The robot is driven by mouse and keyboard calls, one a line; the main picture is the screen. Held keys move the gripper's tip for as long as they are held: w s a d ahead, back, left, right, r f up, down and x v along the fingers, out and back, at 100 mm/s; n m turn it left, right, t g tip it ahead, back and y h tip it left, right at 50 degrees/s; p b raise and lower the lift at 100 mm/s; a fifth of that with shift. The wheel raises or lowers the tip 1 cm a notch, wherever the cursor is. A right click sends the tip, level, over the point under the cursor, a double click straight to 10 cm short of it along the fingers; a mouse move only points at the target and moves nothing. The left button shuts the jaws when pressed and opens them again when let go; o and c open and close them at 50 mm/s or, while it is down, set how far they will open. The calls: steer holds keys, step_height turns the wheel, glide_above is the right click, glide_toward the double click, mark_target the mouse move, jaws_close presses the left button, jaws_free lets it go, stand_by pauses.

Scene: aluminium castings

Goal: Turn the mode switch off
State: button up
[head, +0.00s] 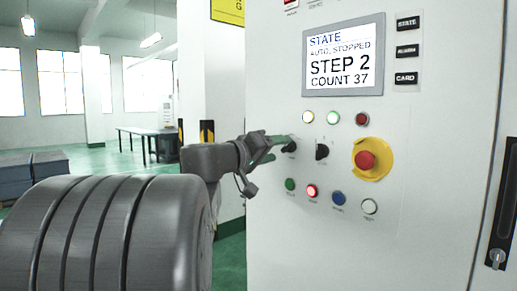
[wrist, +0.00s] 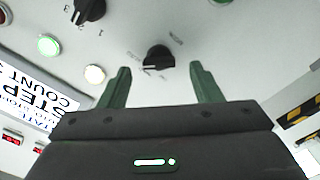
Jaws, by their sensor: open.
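Two black rotary switches sit on the front of the light grey control cabinet (head: 275,60). The left switch (head: 290,147) is at my gripper (head: 271,147), and the other switch (head: 322,150) is just to its right. In the wrist view the nearer switch (wrist: 159,55) lies between and just beyond my green fingertips (wrist: 160,70); its small labels are too blurred to read. The second switch (wrist: 90,10), with numbers beside it, is at the top left. My gripper is open, one finger on either side, with no clear contact visible.
A red emergency stop (head: 366,160) on a yellow plate is right of the switches. Three lamps (head: 333,118) are above and several buttons (head: 312,191) below. The screen (head: 341,55) reads "AUTO, STOPPED", "STEP 2", "COUNT 37". A table (head: 145,132) stands far behind.

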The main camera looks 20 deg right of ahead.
mark_target(288, 147)
steer(key=shift+x, duration=1.15)
steer(key=c, duration=1)
